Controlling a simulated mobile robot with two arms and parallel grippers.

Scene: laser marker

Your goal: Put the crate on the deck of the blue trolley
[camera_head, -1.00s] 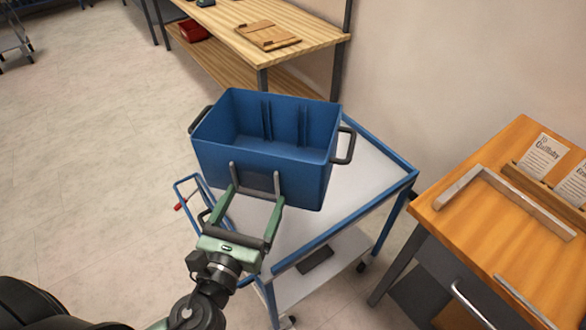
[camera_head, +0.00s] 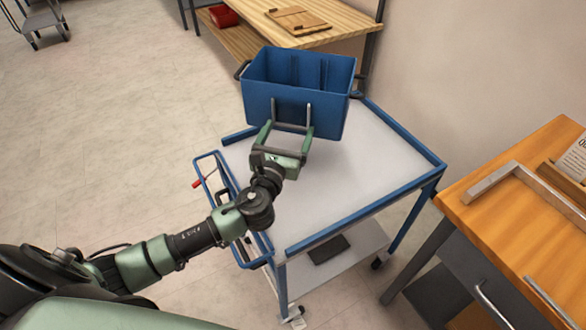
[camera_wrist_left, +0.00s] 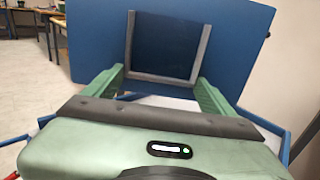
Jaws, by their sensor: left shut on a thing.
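The blue crate (camera_head: 285,101) is upright and looks empty in the head view. It is over the far end of the blue trolley's pale deck (camera_head: 345,178); I cannot tell whether it touches the deck. The crate hides the trolley's far edge. My right gripper is not in view.
A wooden workbench (camera_head: 340,22) with a clipboard-like board (camera_head: 297,20) stands behind the trolley. An orange-topped table (camera_head: 520,220) stands at the right. The near part of the deck is clear. A dark flat object (camera_head: 328,249) lies on the lower shelf.

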